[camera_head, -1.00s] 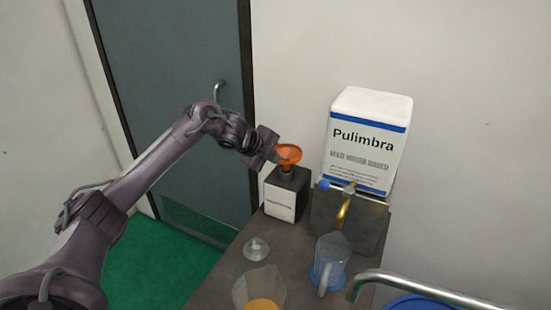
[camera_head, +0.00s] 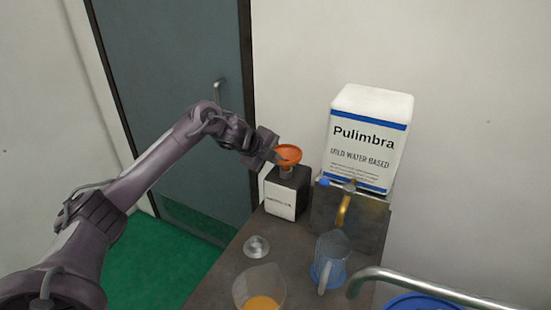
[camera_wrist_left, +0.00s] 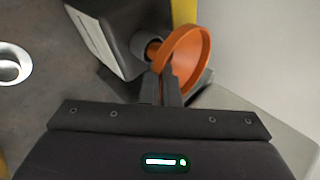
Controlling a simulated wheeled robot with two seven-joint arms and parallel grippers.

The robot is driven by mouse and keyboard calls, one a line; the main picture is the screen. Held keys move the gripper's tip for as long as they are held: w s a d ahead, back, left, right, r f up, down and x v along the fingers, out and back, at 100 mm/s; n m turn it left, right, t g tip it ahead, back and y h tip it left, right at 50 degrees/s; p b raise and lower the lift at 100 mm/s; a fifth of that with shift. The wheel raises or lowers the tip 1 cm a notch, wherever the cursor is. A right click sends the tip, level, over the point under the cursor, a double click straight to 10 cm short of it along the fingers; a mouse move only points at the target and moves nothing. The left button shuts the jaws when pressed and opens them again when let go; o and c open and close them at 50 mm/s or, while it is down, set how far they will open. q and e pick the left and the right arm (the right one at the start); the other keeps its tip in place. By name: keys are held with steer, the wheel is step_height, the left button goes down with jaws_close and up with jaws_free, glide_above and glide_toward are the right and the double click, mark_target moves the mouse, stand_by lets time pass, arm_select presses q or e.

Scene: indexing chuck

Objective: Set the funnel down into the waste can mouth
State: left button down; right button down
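The orange funnel (camera_head: 288,153) is over the mouth of the dark, square-sided waste can (camera_head: 287,195) with a white label, at the back left of the bench. In the left wrist view the funnel (camera_wrist_left: 197,50) shows its wide cone, with its narrow end at the grey mouth of the can (camera_wrist_left: 112,28). How deep the stem sits is hidden. My left gripper (camera_head: 277,156) is at the funnel's left side. In the left wrist view its fingers (camera_wrist_left: 167,72) are close together on the funnel's near edge. My right gripper is not in view.
A white Pulimbra container (camera_head: 368,140) with a brass tap (camera_head: 343,211) stands right of the can. A blue-tinted jug (camera_head: 329,265), a beaker of orange liquid (camera_head: 260,290) and a small clear dish (camera_head: 256,247) are nearer. A metal rail (camera_head: 420,283) is at lower right.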

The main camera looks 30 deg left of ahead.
arm_select(q)
steer(key=shift+f, duration=0.4)
steer(key=shift+f+b, duration=0.7)
steer(key=shift+f, duration=0.15)
steer(key=c, duration=2.1)
jaws_free()
steer(key=shift+c, duration=0.2)
steer(key=o, duration=0.6)
steer(key=shift+c, duration=0.2)
steer(key=shift+s, duration=0.1)
steer(key=b+v, duration=0.2)
steer(key=v, duration=0.5)
steer(key=shift+s+r, duration=0.2)
steer(key=shift+r, duration=0.05)
